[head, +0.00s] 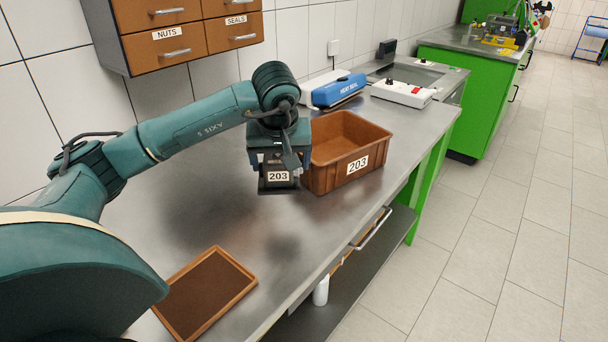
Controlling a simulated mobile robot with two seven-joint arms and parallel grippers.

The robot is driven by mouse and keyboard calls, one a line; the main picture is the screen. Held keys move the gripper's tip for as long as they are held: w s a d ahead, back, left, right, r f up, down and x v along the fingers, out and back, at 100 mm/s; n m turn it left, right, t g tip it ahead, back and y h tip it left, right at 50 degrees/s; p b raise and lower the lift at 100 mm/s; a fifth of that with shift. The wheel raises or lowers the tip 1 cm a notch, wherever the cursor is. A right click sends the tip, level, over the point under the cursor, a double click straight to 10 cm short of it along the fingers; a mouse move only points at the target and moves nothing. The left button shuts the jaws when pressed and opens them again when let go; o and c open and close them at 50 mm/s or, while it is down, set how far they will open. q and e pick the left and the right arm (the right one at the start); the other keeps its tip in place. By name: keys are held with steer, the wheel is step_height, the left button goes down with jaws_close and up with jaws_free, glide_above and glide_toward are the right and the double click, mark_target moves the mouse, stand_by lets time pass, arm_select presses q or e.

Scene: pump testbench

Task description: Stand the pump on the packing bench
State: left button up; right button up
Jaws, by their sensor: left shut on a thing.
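My left gripper (278,157) reaches in from the left, points down and is shut on a dark block with a white 203 label, which looks like the pump (277,184). The pump is upright, just left of the brown crate. Its upper part is hidden by the gripper. It appears to hang a little above the steel top of the packing bench (185,205), but the exact gap is hard to tell. My right gripper is not in view.
A brown crate (322,181) labelled 203 stands beside the pump. A brown-rimmed tray (243,291) lies near the front. A blue heat sealer (338,89) and a white device (403,93) stand farther back. Drawers (180,40) hang above. The bench between tray and crate is clear.

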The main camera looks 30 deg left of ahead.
arm_select(q)
steer(key=shift+w+a+r, duration=0.1)
steer(key=shift+a+r, duration=0.1)
steer(key=shift+a, duration=0.15)
steer(key=shift+a+f, duration=0.1)
steer(key=shift+f, duration=0.25)
step_height(320, 180, down, 9)
steer(key=shift+r+p, duration=0.2)
steer(key=shift+p, duration=0.1)
steer(key=shift+f, duration=0.2)
